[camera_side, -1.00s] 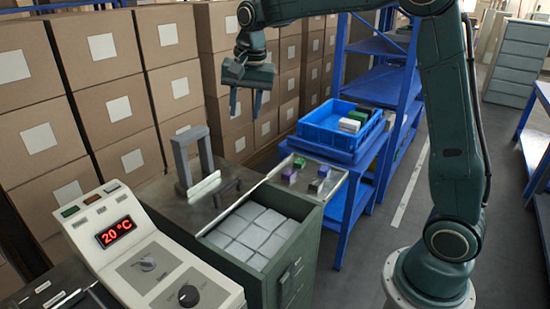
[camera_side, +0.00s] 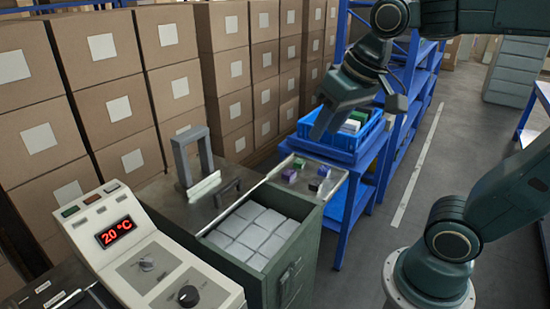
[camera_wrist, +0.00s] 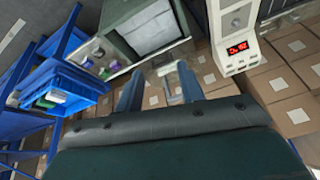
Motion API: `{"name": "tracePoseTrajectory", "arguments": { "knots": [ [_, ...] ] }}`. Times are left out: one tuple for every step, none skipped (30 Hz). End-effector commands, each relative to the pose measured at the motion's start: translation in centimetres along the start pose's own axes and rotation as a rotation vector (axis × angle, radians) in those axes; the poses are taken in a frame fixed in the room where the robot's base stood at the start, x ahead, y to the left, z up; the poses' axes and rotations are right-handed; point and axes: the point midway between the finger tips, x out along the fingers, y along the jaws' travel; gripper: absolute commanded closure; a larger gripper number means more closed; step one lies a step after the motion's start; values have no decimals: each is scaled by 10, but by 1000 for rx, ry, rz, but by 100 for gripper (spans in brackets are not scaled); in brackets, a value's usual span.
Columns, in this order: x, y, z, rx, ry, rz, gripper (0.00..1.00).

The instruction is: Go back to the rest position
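My gripper (camera_side: 320,132) hangs in the air in the side view, tilted down to the left, in front of the blue crate from this camera. In the wrist view my gripper (camera_wrist: 158,74) has its two fingers well apart with nothing between them, so it is open and empty. The wrapper's control panel (camera_side: 150,262) reads 20 °C on its red display (camera_side: 116,232). A metal upright frame (camera_side: 190,160) stands on the machine top. An open green cabinet (camera_side: 285,275) holds several white packs (camera_side: 252,232).
A blue crate (camera_side: 310,143) with small boxes sits on a blue stand (camera_side: 350,205). Small purple, green and black blocks (camera_side: 300,164) lie on a metal ledge beside the cabinet. Stacked cartons (camera_side: 100,90) line the back left. Grey floor (camera_side: 420,225) is clear at right.

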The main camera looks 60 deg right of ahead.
Motion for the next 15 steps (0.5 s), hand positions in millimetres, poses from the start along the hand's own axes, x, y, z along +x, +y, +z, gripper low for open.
{"name": "tracePoseTrajectory", "arguments": {
  "knots": [
    [-2, 2, 12, -34, 13, -5, 62],
    [-2, 3, 19, -54, 20, -7, 62],
    [-2, 4, 27, -82, 29, -9, 62],
    [-1, 5, 34, -103, 35, -11, 62],
    [-1, 6, 39, -121, 40, -12, 62],
    [0, 8, 46, -145, 47, -14, 62],
    [0, 9, 52, -162, 52, -15, 62],
    [1, 10, 56, -177, 57, -16, 62],
    [2, 10, 61, -196, 62, -17, 62],
    [2, 11, 64, -207, 67, -18, 62],
    [3, 12, 68, -217, 70, -18, 62],
    [4, 12, 71, -229, 72, -19, 62],
    [4, 13, 72, -236, 75, -19, 62],
    [4, 13, 74, -241, 77, -19, 62],
    [5, 13, 76, -246, 77, -19, 62]
  ]
}}
